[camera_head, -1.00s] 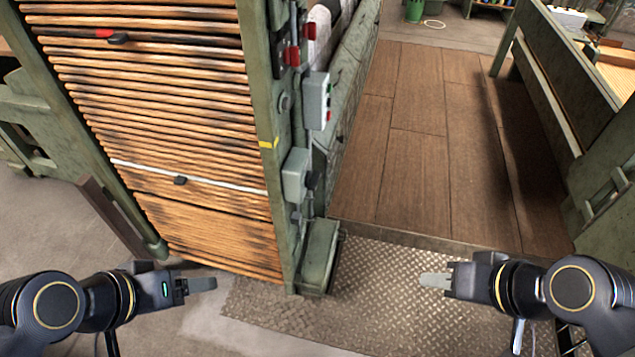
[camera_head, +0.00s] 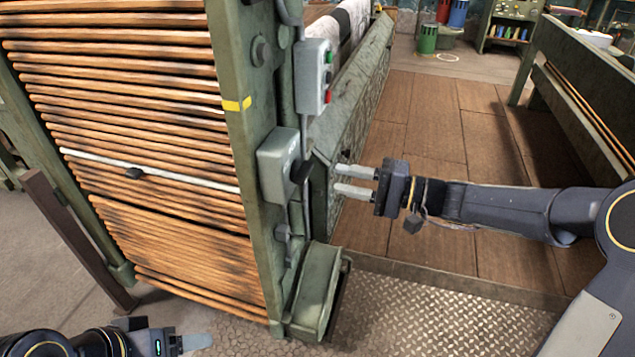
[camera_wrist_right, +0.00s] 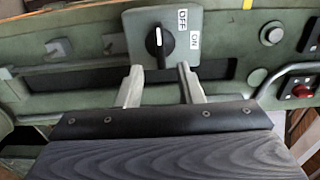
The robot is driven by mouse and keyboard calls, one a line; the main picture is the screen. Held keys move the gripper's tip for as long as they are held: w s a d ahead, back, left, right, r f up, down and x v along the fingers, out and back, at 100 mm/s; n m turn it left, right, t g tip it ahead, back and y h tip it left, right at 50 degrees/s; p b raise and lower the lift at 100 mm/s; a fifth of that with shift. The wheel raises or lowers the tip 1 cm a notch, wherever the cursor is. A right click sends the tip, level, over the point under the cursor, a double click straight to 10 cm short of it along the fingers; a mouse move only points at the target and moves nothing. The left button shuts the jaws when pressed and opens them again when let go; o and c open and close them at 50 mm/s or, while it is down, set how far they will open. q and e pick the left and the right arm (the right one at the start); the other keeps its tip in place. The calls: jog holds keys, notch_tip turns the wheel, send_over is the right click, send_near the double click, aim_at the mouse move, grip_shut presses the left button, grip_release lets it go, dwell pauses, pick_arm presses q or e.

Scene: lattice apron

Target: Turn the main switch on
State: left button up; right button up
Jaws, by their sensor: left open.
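The main switch is a grey box (camera_head: 276,168) with a black rotary knob (camera_head: 301,172) on the green post of the loom-like frame. In the right wrist view the box (camera_wrist_right: 188,62) carries OFF and ON labels. There the knob (camera_wrist_right: 159,42) stands upright, its white mark pointing up, nearer the OFF label than ON. My right gripper (camera_head: 339,180) is open, its two fingers apart and aimed at the knob with a gap. In the wrist view its fingertips (camera_wrist_right: 159,72) lie to either side below the knob. My left gripper (camera_head: 208,341) is low at left, away from the switch.
A grey box with green and red buttons (camera_head: 315,77) sits just above the switch. A green foot block (camera_head: 312,300) is below. Stacked wooden slats (camera_head: 150,110) fill the frame's left. A brown plank walkway (camera_head: 430,120) and patterned metal plate (camera_head: 430,315) lie right.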

aim_at(302, 172)
jog(key=x, duration=0.6)
jog(key=shift+a, duration=0.35)
grip_shut()
